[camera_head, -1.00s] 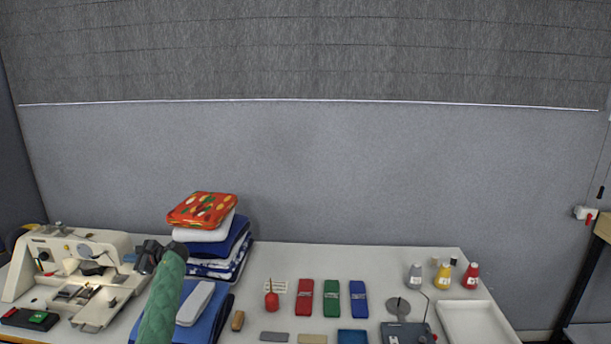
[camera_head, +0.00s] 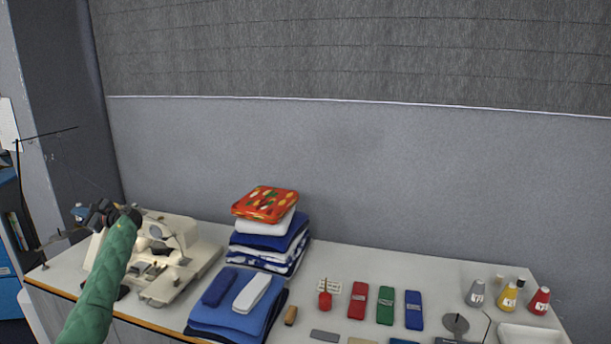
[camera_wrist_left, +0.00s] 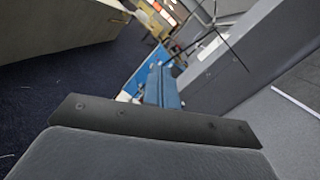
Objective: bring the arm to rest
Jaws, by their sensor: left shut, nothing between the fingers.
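My left arm, in a green sleeve, rises from the lower left of the head view. My left gripper (camera_head: 92,213) is dark, shut and empty. In the picture it overlaps the left side of the white sewing machine (camera_head: 165,255), partly hiding it; I cannot tell the gap between them. In the left wrist view, a dark bar with a grey part below it fills the bottom, with nothing held there. My right gripper is in neither view.
The table (camera_head: 320,265) holds a folded fabric stack (camera_head: 268,235), blue cloths (camera_head: 225,318), a red pincushion (camera_head: 325,298), red, green and blue packets (camera_head: 386,306), thread spools (camera_head: 508,297) and a white tray (camera_head: 530,335). Dark floor (camera_wrist_left: 60,85) shows in the wrist view.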

